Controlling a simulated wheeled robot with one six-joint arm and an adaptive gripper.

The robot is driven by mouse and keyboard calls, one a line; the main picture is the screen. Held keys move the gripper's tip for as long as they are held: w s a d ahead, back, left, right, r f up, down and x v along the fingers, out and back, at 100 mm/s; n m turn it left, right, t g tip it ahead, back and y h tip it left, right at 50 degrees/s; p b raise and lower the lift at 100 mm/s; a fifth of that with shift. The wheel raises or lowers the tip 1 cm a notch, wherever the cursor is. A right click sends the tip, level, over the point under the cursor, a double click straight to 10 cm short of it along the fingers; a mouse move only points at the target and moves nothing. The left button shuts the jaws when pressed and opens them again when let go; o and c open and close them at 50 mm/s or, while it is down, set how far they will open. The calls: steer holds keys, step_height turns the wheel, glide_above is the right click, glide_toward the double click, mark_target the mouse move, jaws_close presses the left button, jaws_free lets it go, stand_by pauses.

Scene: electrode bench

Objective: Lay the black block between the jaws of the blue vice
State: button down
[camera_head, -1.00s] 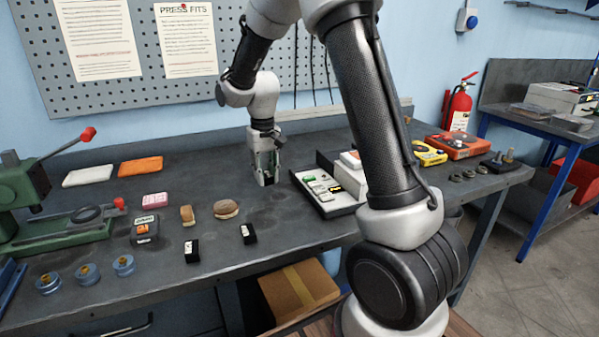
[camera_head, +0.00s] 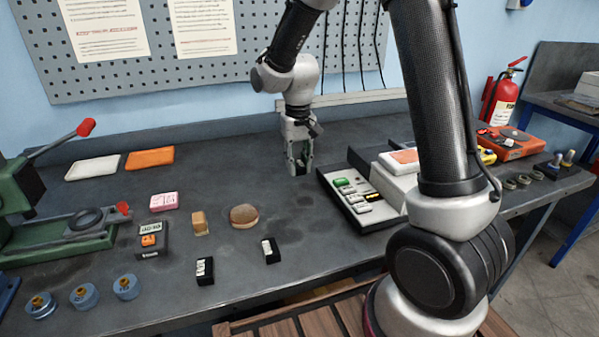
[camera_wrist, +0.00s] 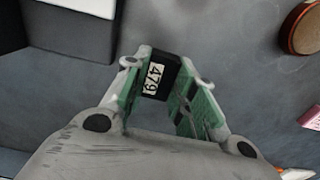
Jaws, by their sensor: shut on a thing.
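In the head view this block is hardly visible between the fingers. Two other black blocks with white labels, a left one (camera_head: 205,271) and a right one (camera_head: 270,250), lie at the front of the bench. A blue part (camera_head: 8,290) is cut off at the left edge; I cannot tell if it is the blue vice.
A green press (camera_head: 60,240) with a red-knobbed lever stands at the left. Several blue round pieces (camera_head: 84,297), a small dark device (camera_head: 150,240), a tan block (camera_head: 200,222) and a round brown piece (camera_head: 243,216) lie on the bench.

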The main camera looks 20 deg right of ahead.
mark_target(298, 164)
steer(key=shift+f, duration=1.7)
steer(key=shift+f, duration=0.15)
steer(key=c, duration=1.2)
jaws_free()
steer(key=shift+o, duration=0.2)
